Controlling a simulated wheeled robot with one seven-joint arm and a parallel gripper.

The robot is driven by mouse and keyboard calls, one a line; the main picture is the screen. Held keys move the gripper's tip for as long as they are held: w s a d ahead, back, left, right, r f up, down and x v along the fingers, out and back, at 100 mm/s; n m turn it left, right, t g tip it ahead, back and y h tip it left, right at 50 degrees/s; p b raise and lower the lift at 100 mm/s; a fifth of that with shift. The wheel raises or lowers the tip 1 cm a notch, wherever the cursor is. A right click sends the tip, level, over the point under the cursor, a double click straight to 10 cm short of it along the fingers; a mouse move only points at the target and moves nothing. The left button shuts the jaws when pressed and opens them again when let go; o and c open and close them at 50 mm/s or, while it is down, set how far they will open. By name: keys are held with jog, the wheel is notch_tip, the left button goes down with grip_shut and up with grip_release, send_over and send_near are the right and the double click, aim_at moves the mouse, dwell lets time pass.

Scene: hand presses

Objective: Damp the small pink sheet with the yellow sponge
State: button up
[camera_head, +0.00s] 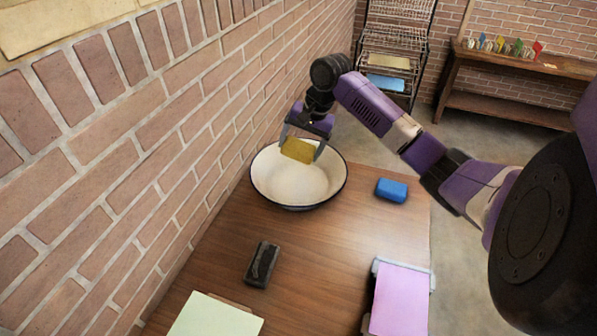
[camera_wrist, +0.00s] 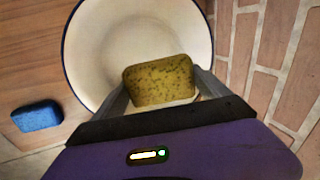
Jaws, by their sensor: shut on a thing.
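The yellow sponge (camera_head: 297,150) is held between the fingers of my gripper (camera_head: 300,148), over the white basin. It also shows in the wrist view (camera_wrist: 158,80), speckled dark, with a finger on each side. The white basin (camera_head: 275,190) with a dark blue rim stands on the wooden table against the brick wall. In the wrist view the basin (camera_wrist: 95,60) lies beyond the sponge. I cannot tell whether the sponge touches the basin's inside or any water. The pink sheet (camera_head: 400,298) lies on a grey-edged support at the table's front right, well apart from my gripper.
A blue sponge (camera_head: 392,189) lies right of the basin. A dark block (camera_head: 262,264) and a pale green sheet (camera_head: 215,316) lie at the front left. The brick wall (camera_head: 130,130) runs close along the left. A wire rack (camera_head: 395,50) and a bench (camera_head: 515,62) stand behind.

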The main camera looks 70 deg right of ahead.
aim_at(297, 144)
jog(key=shift+r, duration=0.1)
notch_tip(297, 144, up, 2)
jog(key=shift+r+p, duration=0.1)
jog(key=shift+p, duration=0.45)
jog(key=shift+r, duration=0.8)
